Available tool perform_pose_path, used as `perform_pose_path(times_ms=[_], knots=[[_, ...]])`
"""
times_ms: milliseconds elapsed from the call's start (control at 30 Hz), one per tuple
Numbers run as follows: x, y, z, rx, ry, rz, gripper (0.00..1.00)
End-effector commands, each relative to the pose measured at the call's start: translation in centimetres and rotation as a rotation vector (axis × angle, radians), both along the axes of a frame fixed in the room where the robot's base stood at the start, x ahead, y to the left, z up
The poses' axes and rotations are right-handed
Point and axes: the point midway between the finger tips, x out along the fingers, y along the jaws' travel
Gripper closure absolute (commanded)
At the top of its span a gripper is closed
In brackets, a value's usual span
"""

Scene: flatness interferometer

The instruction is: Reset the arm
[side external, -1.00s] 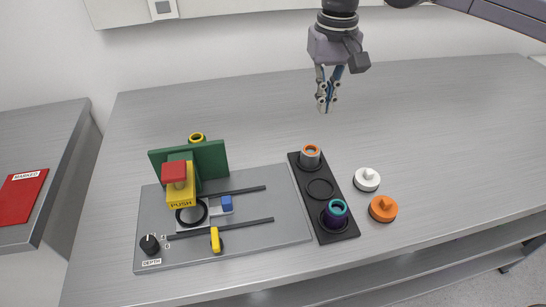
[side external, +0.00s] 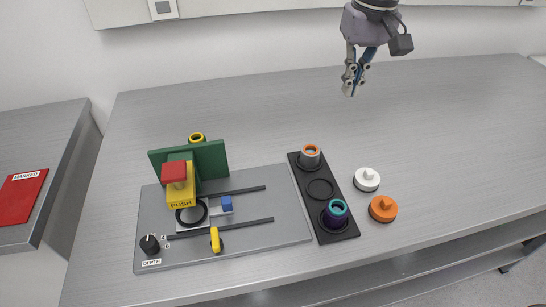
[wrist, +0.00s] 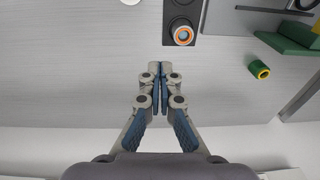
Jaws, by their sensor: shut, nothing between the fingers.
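My gripper (side external: 349,92) hangs above the back of the metal table, at the upper right of the side external view. It is shut and empty, with its fingertips pointing down. In the wrist view the two fingertips (wrist: 167,66) meet over bare table. The gripper is apart from every object on the table.
The grey table (side external: 450,130) is clear below my gripper and to the right. A black tray (side external: 343,222) holds two cylinders. White (side external: 367,179) and orange (side external: 383,208) knobbed discs lie beside it. A grey device base (side external: 285,205) with a green upright plate (side external: 211,160) stands left.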

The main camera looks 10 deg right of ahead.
Motion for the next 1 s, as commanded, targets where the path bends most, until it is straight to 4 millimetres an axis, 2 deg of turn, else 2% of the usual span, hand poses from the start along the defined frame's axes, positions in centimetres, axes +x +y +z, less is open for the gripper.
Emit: perform_pose_path(times_ms=[33, 100, 267, 467, 667, 800, 1000], knots=[[-0.6, -1.7, 0.2, 0.008, -0.024, -0.005, 1.00], [-1.3, -3.7, 0.3, 0.019, -0.059, -0.006, 1.00], [-3.4, -8.0, -0.1, 0.036, -0.141, -0.005, 1.00], [-6.7, -12.9, -1.6, 0.042, -0.247, -0.008, 1.00], [-10.6, -17.0, -4.3, 0.031, -0.353, -0.010, 1.00], [-13.4, -19.5, -6.8, 0.012, -0.427, -0.011, 1.00], [-16.4, -21.8, -10.2, -0.018, -0.510, -0.012, 1.00]])
